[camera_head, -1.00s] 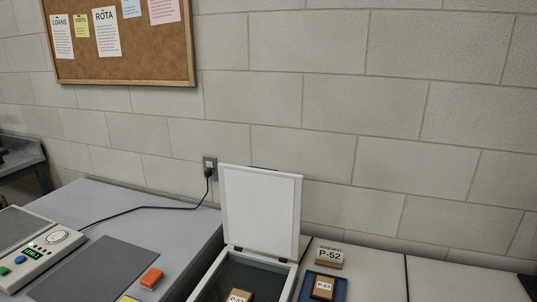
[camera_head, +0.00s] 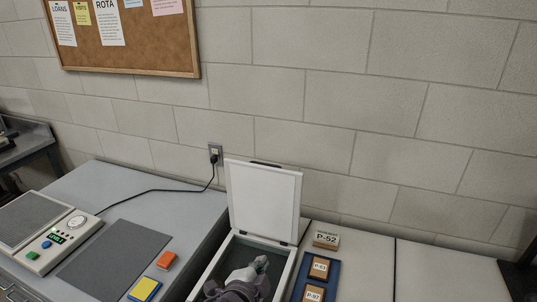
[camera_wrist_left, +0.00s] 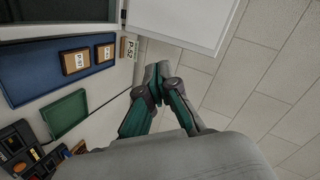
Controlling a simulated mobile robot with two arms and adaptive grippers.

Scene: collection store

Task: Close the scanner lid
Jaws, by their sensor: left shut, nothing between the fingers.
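The scanner (camera_head: 290,268) has its white lid (camera_head: 262,198) standing upright and open at the back hinge. The lid also shows at the top of the left wrist view (camera_wrist_left: 185,18). My left gripper (camera_head: 261,262) appears over the dark scanner bed in the head view, in front of the lid. In the left wrist view its fingertips (camera_wrist_left: 157,70) are together and empty, apart from the lid in the picture. The arm and gripper hide part of the bed. My right gripper is not in view.
A green tray (camera_wrist_left: 66,113) shows in the wrist view.

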